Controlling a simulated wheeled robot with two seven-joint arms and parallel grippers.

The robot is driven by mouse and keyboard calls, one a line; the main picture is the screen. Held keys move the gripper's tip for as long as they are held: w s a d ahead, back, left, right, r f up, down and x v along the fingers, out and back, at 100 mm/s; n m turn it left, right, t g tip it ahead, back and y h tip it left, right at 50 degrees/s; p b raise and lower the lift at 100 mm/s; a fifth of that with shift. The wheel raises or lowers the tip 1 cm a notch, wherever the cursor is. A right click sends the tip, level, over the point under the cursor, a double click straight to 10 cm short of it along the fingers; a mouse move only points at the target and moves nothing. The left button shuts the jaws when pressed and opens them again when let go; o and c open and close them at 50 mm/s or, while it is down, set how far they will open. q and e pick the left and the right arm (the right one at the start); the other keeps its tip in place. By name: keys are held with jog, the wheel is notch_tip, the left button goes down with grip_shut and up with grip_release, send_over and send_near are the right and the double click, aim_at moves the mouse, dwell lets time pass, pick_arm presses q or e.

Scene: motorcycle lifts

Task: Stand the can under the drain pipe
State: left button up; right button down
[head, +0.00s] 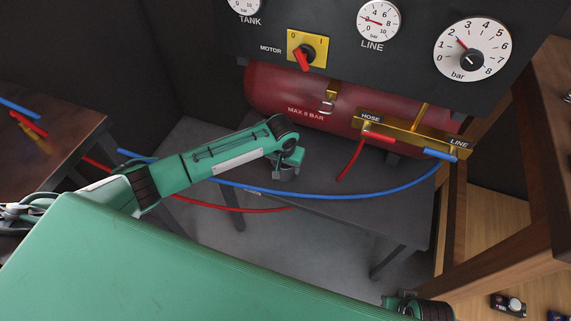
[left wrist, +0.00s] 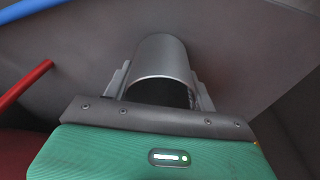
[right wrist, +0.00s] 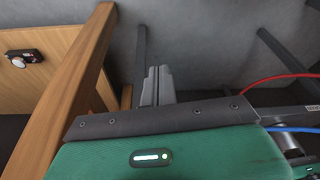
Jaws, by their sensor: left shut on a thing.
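The can (left wrist: 160,58) is a plain grey metal cylinder with a dark open end toward the camera in the left wrist view. My left gripper (head: 287,168) is shut on it, with a finger on each side. In the head view the gripper hangs low over the dark bench, in front of the red tank; the can is mostly hidden there. A brass fitting with a metal end (head: 328,104) on the tank front may be the drain pipe; I cannot be sure. My right gripper (right wrist: 157,86) is empty, its fingers together, away from the can.
A wooden frame (head: 490,200) stands at the right. The bench's front right is fairly clear.

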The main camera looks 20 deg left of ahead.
pick_arm(q)
jog(key=o, duration=1)
jog(key=shift+f, duration=0.1)
pick_arm(e)
jog(key=shift+f, duration=0.15)
jog(key=shift+f, duration=0.1)
pick_arm(q)
notch_tip(320, 180, up, 2)
jog(key=shift+s+r, duration=0.1)
jog(key=shift+r, duration=0.1)
jog(key=r, duration=0.3)
jog(key=s+r+p, duration=0.1)
jog(key=r, duration=0.2)
jog(key=r+p, duration=0.1)
jog(key=r, duration=0.2)
jog(key=shift+s+r, duration=0.35)
pick_arm(e)
notch_tip(320, 180, down, 4)
jog(key=shift+s+r+g, duration=0.1)
jog(key=shift+s+g, duration=0.05)
jog(key=shift+g, duration=0.15)
